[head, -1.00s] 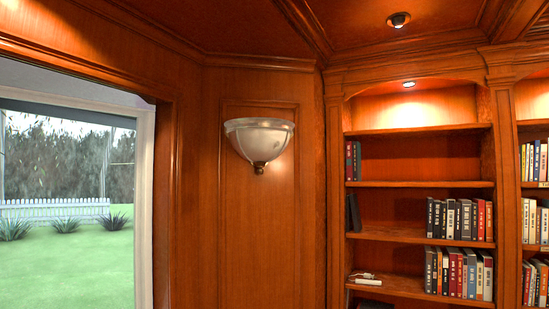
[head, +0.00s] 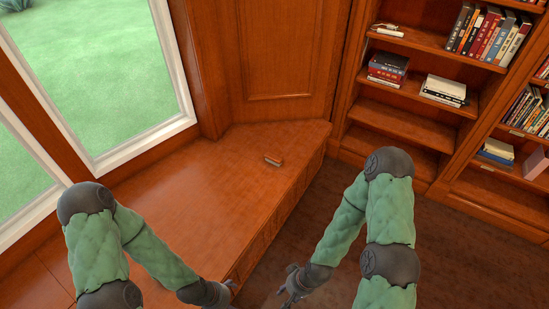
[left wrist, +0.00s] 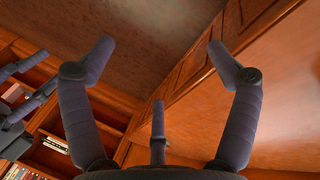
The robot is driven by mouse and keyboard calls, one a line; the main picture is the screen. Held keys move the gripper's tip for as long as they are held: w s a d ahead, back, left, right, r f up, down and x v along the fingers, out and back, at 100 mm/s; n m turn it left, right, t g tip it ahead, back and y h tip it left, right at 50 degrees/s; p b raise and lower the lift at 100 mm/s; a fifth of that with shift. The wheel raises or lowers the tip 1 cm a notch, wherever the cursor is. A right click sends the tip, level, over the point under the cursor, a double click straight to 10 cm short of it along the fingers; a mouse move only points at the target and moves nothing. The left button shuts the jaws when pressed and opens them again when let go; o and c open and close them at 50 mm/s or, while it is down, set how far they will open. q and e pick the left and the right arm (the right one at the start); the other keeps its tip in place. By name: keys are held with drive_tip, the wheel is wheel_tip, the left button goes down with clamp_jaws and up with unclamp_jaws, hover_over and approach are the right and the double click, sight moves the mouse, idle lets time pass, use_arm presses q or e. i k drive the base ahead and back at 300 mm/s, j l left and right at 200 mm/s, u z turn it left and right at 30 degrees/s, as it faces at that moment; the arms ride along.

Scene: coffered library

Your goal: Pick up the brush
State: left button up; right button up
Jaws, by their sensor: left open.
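The brush (head: 273,160) is a small brown block with a pale lower edge. It lies on the wooden window seat (head: 200,195), towards its far end and near the front edge. My left gripper (head: 232,287) is low in the head view at the near front edge of the seat, well short of the brush. In the left wrist view its fingers (left wrist: 160,48) are spread open with nothing between them. My right gripper (head: 287,287) is over the dark floor, right of the seat, with its fingers apart and empty. The brush cannot be made out in the left wrist view.
A bookcase (head: 400,107) with books stands at the back right. A wood-panelled wall (head: 278,50) rises behind the seat, and windows (head: 100,70) line the left. The seat top around the brush is clear. Dark floor (head: 330,220) lies between seat and bookcase.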

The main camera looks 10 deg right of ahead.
sight(276, 160)
drive_tip(key=u, duration=0.35)
drive_tip(key=i+l+u, duration=0.15)
drive_tip(key=l+u, duration=0.65)
drive_tip(key=i+l+u, duration=0.1)
drive_tip(key=l+u, duration=0.7)
drive_tip(key=k+l, duration=0.1)
drive_tip(key=l, duration=0.35)
drive_tip(key=l+u, duration=0.1)
drive_tip(key=l, duration=0.3)
drive_tip(key=k+l, duration=0.15)
drive_tip(key=l, duration=0.3)
drive_tip(key=k+l, duration=0.1)
drive_tip(key=l, duration=0.3)
drive_tip(key=u, duration=0.05)
